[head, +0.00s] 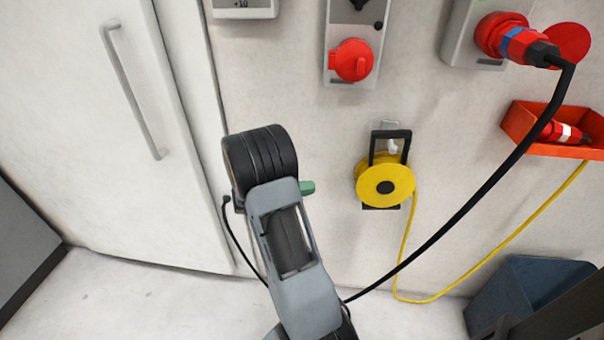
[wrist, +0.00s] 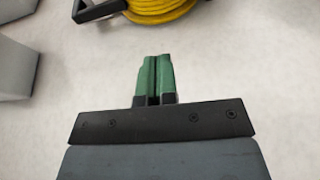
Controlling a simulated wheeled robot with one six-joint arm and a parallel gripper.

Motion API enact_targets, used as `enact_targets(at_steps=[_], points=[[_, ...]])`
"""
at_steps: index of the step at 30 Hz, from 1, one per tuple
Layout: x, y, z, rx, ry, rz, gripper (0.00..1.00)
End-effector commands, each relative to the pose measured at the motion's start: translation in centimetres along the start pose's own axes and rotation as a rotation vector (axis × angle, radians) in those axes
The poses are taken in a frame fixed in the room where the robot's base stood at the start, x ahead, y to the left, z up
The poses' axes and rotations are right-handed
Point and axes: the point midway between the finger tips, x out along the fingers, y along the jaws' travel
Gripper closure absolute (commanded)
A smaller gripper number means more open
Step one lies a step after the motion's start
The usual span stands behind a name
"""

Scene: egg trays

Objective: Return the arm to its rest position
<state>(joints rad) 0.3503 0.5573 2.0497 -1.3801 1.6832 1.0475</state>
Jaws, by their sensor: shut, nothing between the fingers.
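My arm rises from the bottom middle of the head view, with its black wrist part in front of the white wall. My gripper shows in the wrist view (wrist: 153,75) with its two green fingers together and nothing between them. In the head view only a bit of green finger (head: 307,187) shows to the right of the black wrist part. The gripper is apart from the wall fittings.
A yellow cable reel (head: 385,186) hangs on the wall to the right of my arm. A red socket (head: 351,60), a plugged-in red connector (head: 515,42) with a black cable (head: 480,175), a red bin (head: 521,120), a blue-grey bin (head: 525,285) and a white door (head: 90,130) surround it.

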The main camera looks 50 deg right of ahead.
Motion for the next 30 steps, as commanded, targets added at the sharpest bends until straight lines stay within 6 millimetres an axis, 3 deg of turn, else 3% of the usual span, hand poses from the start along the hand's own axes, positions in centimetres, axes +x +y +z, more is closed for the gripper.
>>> enact_targets(at_steps=[9,13,16,19,25,30], points=[[-0.7,0.0,0.0,-0.013,0.002,-0.001,1.00],[-0.7,-1.1,0.1,-0.123,0.003,-0.057,1.00],[-0.8,-4.0,2.2,-0.308,-0.043,-0.212,1.00],[-2.1,-4.5,5.1,-0.436,-0.071,-0.432,1.00],[-8.7,0.4,10.1,-0.520,0.051,-0.926,1.00],[-15.3,7.8,13.3,-0.447,0.285,-1.278,1.00]])
